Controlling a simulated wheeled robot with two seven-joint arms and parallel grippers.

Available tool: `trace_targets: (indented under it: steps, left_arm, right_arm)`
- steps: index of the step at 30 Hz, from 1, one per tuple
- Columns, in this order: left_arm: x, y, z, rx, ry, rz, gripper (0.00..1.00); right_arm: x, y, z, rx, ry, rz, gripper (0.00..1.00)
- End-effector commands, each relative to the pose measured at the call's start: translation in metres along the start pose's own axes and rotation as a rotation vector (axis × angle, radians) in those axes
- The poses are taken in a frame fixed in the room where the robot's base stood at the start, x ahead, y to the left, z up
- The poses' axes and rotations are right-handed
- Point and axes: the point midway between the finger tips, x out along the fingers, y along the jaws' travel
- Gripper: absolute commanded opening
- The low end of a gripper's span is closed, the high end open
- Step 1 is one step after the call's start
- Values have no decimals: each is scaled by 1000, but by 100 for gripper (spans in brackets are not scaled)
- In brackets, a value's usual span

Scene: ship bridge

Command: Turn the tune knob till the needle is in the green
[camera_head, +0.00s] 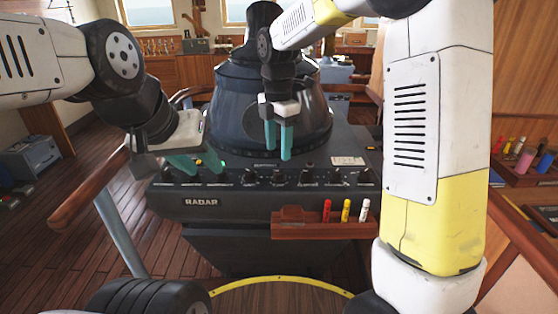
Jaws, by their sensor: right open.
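The dark radar console (232,203) stands ahead, with a row of small black knobs along its sloped front panel. The knob labels are too small to read, so I cannot tell which is the tune knob. No needle or green band can be made out. My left gripper (202,166) is at the left end of the knob row. Its teal fingers are apart, and whether they touch a knob cannot be told. My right gripper (279,148) points down in front of the console's round hood (235,105), above the middle knobs (278,176). It is open and empty.
A small wooden rack (300,229) with red, yellow and white markers hangs on the console's front right. A wooden handrail (88,190) on a post is at the left. Plank floor lies around the console.

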Motion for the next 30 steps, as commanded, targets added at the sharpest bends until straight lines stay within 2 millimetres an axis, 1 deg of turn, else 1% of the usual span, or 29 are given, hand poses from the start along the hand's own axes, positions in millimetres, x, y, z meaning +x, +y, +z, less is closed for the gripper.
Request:
trace_targets:
  steps: [9, 12, 16, 24, 25, 29, 30]
  left_arm:
    - [0, 0, 0, 0, 0, 0, 36]
    - [0, 0, 0, 0, 0, 0, 36]
    - [0, 0, 0, 0, 0, 0, 36]
    - [0, 0, 0, 0, 0, 0, 36]
    - [0, 0, 0, 0, 0, 0, 36]
    - [0, 0, 0, 0, 0, 0, 36]
    - [0, 0, 0, 0, 0, 0, 36]
  right_arm:
    - [50, -2, 0, 3, 1, -4, 48]
    - [62, -1, 0, 4, 1, -2, 48]
    - [71, -1, 0, 4, 1, -1, 48]
    - [73, -1, 0, 4, 1, 1, 48]
    - [73, -1, 0, 4, 1, 1, 46]
    - [72, -1, 0, 5, 1, 1, 21]
    - [72, -1, 0, 5, 1, 1, 13]
